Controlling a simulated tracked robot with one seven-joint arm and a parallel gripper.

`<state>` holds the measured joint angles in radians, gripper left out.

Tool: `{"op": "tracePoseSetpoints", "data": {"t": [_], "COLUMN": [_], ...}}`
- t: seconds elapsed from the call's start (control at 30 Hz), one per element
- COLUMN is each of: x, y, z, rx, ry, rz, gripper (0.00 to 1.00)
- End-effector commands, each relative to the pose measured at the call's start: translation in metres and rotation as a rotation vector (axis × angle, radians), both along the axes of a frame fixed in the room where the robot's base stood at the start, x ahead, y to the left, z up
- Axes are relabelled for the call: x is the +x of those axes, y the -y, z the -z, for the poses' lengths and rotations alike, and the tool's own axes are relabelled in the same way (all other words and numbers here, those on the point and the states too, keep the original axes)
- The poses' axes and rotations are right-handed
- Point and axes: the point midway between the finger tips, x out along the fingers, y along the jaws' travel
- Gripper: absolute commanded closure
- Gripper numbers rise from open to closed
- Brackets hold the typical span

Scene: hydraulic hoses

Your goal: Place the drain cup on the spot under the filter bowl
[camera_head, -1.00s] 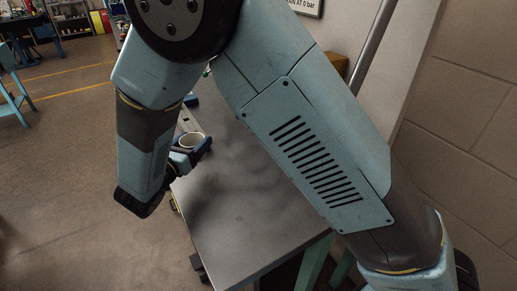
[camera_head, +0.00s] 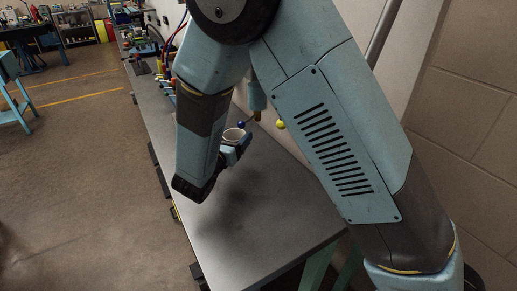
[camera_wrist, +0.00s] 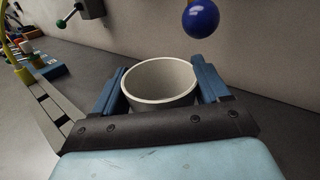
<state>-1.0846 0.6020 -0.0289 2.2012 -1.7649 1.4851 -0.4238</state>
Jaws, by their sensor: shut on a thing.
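The drain cup (camera_wrist: 160,82) is a pale, round, open-topped cup. It sits upright between the blue fingers of my gripper (camera_wrist: 160,85), which are shut on it. In the head view the cup (camera_head: 233,135) shows at the end of my arm, above the grey bench, with my gripper (camera_head: 236,143) around it. A light blue cylindrical body on the wall side (camera_head: 257,96), possibly the filter bowl, hangs just beyond the cup, partly hidden by my arm. The spot under it cannot be made out.
A blue ball knob (camera_wrist: 201,18) hangs close beyond the cup, to its right in the wrist view. A yellow ball (camera_head: 280,125) is near the wall. Hoses and fittings (camera_head: 165,65) crowd the far bench. The near bench top (camera_head: 262,215) is clear.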

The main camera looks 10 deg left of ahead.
Motion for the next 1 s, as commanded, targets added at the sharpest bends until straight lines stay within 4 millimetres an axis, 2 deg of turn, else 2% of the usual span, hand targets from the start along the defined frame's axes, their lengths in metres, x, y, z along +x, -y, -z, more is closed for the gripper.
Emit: {"op": "tracePoseSetpoints", "data": {"t": [0.1, 0.37, 0.5, 0.77, 1.0], "x": [0.016, 0.048, 0.046, 0.046, 0.045], "y": [0.022, 0.064, 0.061, 0.061, 0.06], "z": [0.0, 0.0, 0.021, 0.035, 0.06], "rx": [-0.001, 0.0, -0.003, -0.001, -0.003], "ry": [-0.001, -0.001, -0.002, -0.001, -0.002], "rz": [0.004, 0.003, -0.001, -0.001, -0.001], "gripper": [0.56, 0.56, 0.56, 0.56, 0.56]}}
